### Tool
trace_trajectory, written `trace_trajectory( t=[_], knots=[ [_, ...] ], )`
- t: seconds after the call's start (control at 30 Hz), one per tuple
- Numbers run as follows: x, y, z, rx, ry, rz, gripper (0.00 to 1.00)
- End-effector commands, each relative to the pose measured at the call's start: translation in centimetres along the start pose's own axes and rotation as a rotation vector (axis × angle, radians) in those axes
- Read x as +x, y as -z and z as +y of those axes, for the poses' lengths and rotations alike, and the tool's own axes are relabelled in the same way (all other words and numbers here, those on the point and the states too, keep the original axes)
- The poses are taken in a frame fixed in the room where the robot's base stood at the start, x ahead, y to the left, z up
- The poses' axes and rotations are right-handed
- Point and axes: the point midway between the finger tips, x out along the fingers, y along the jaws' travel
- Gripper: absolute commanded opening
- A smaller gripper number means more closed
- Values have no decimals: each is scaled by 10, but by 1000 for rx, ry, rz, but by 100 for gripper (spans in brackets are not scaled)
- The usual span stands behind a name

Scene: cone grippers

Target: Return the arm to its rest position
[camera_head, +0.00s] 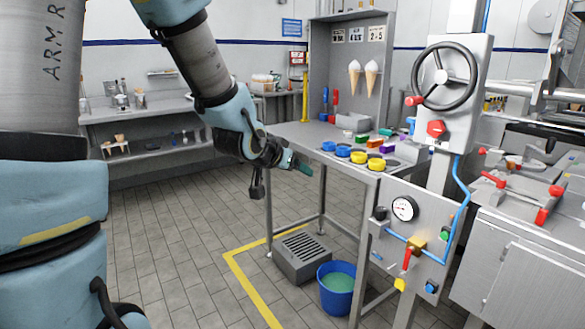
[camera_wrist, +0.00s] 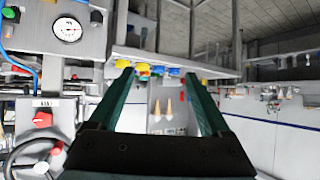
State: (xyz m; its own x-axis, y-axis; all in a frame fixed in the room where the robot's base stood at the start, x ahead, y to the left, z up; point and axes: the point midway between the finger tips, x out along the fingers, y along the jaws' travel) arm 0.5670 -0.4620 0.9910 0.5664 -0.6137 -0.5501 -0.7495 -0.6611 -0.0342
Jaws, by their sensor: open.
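My arm (camera_head: 205,65) reaches down from the top of the head view. My gripper (camera_head: 300,164) is at its end, just left of the front edge of the metal workbench (camera_head: 295,132). In the wrist view my gripper (camera_wrist: 158,75) shows two green fingers spread wide apart, with nothing held between them. The wrist picture is turned upside down, and the bench items appear beyond the fingertips. The fingers look clear of the bench, though the exact gap is hard to judge.
Blue (camera_head: 328,146) and yellow (camera_head: 376,164) round pieces line the bench front. Two cones (camera_head: 371,75) hang on the back panel. A handwheel (camera_head: 445,77) and gauge (camera_head: 403,208) stand right. A grey box (camera_head: 302,258) and blue bucket (camera_head: 336,294) are below. Floor at left is clear.

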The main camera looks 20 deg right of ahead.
Motion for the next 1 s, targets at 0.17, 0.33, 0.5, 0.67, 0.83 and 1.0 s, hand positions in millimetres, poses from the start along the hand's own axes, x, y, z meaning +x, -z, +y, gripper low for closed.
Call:
trace_trajectory(
  t=[0.17, 0.33, 0.5, 0.67, 0.83, 1.0],
  knots=[
    [0, 0, 0, 0, -1, 0, 82],
    [-8, -13, -18, -25, 40, -54, 82],
    [-51, -71, -78, -151, 185, -275, 82],
    [-121, -140, -119, -357, 315, -531, 82],
    [-186, -191, -123, -567, 373, -731, 82],
    [-213, -210, -116, -668, 381, -814, 82]
  ],
)
